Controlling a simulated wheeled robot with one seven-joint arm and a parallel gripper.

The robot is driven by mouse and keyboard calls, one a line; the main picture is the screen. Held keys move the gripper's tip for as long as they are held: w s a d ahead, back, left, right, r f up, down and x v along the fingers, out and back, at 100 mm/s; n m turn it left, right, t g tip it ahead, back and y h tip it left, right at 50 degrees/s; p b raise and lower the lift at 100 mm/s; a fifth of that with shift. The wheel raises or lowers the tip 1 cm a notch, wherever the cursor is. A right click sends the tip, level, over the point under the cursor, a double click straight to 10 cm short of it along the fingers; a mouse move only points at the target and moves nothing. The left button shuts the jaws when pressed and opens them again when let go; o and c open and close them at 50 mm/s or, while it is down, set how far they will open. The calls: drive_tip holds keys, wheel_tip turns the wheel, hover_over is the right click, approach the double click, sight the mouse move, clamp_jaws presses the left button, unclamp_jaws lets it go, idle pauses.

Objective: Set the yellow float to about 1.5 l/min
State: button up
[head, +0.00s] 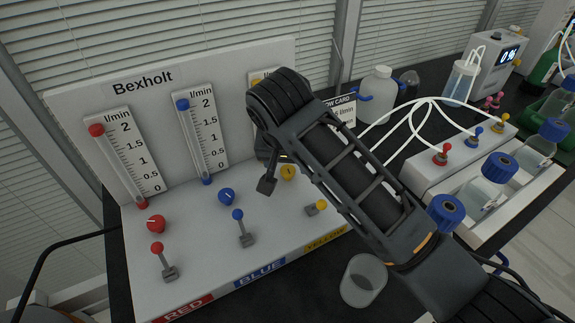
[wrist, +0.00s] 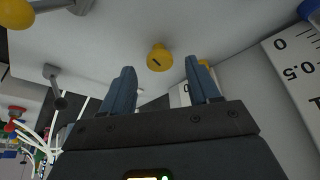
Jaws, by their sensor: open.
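The yellow knob (head: 288,173) is on the sloped white panel. In the wrist view the yellow knob (wrist: 158,60), with a dark mark on its face, shows between my fingertips. My gripper (head: 268,180) is open and empty; its two blue-grey fingers also show in the wrist view (wrist: 160,66). I cannot tell whether they touch the knob. The yellow flow tube's scale plate (head: 262,76) is mostly hidden behind my arm, so the float's height cannot be read. A yellow part (wrist: 205,63) shows partly behind the right finger.
The yellow lever (head: 318,207) stands right of the knob. The blue knob (head: 226,196) and blue lever (head: 240,226) are to the left, then the red knob (head: 156,223) and red lever (head: 160,258). A clear cup (head: 363,280) stands before the panel. Tubes and bottles fill the right.

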drive_tip(key=shift+v, duration=2.8)
drive_tip(key=shift+s, duration=0.1)
